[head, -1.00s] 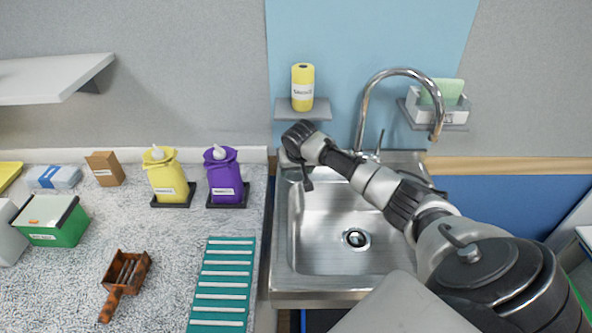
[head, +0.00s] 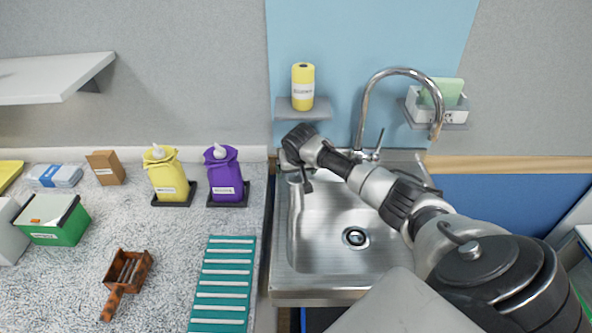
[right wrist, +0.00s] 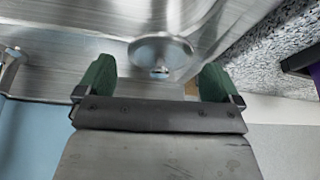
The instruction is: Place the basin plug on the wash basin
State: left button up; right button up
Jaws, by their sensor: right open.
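The steel wash basin (head: 310,258) is set in the counter at the middle right, with a dark round drain (head: 356,237) in its floor. My right gripper (head: 298,176) is over the basin's back left rim, pointing down. In the right wrist view its two green fingers (right wrist: 156,76) are open. A round metal piece with a small knob, which looks like the basin plug (right wrist: 160,48), lies between and just beyond the fingertips, not gripped. In the head view the gripper mostly hides that spot. My left gripper is not in view.
A curved tap (head: 362,110) rises behind the basin, near my right arm. A small shelf with a yellow canister (head: 303,87) is above the gripper. Yellow (head: 166,178) and purple (head: 224,180) dispensers stand on the left counter. The basin's floor is clear.

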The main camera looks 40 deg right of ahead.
aim_at(297, 183)
jog(key=shift+b+v, duration=0.35)
jog(key=shift+v, duration=3.45)
jog(key=shift+a, duration=0.1)
